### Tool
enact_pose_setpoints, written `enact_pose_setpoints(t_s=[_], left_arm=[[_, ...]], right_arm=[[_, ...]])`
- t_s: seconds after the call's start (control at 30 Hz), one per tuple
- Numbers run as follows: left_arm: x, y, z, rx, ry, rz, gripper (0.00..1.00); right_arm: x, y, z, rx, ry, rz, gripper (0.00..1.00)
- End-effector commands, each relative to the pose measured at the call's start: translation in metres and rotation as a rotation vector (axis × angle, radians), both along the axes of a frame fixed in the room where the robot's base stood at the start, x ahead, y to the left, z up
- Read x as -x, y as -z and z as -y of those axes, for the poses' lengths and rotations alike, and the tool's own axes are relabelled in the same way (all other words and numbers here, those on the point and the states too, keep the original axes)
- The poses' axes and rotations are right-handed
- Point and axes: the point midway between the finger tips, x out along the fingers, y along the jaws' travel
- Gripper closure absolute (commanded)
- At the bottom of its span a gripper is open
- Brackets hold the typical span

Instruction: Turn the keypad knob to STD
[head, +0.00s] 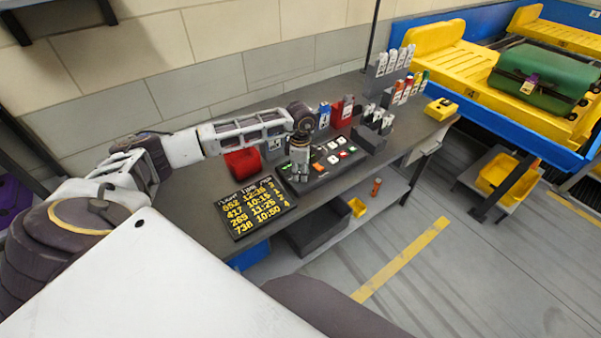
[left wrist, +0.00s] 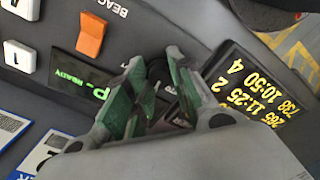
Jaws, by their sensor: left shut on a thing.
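The dark keypad (head: 322,177) lies on the grey counter, with white, red and green keys on its right part. My left gripper (head: 299,172) points down over the keypad's left part and hides the knob in the head view. In the left wrist view, the green-padded fingers of my left gripper (left wrist: 155,88) are shut on the knob, which is mostly hidden between them. The small display (left wrist: 82,76) beside the fingers reads "READY" in green. The knob's pointer and the STD mark cannot be made out. My right gripper is not in view.
A flight board (head: 258,207) with yellow times lies left of the keypad. An orange switch (left wrist: 91,35) and white keys (left wrist: 18,55) are close to the fingers. Tag holders (head: 378,128) stand behind on the counter. A yellow conveyor (head: 455,65) carries a green suitcase (head: 545,75).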

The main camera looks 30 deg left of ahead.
Motion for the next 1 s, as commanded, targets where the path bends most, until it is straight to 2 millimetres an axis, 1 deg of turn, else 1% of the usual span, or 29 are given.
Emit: enact_pose_setpoints(t_s=[0.27,0.8,1.0], left_arm=[[0.0,0.0,0.0,-0.001,-0.132,0.001,1.0],[-0.001,0.0,0.0,0.001,-0.525,0.003,1.0],[-0.001,0.0,-0.001,0.0,-0.645,0.002,1.0]], right_arm=[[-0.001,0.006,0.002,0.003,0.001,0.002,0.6],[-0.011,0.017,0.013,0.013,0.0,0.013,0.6],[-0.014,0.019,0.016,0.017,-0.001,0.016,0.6]])
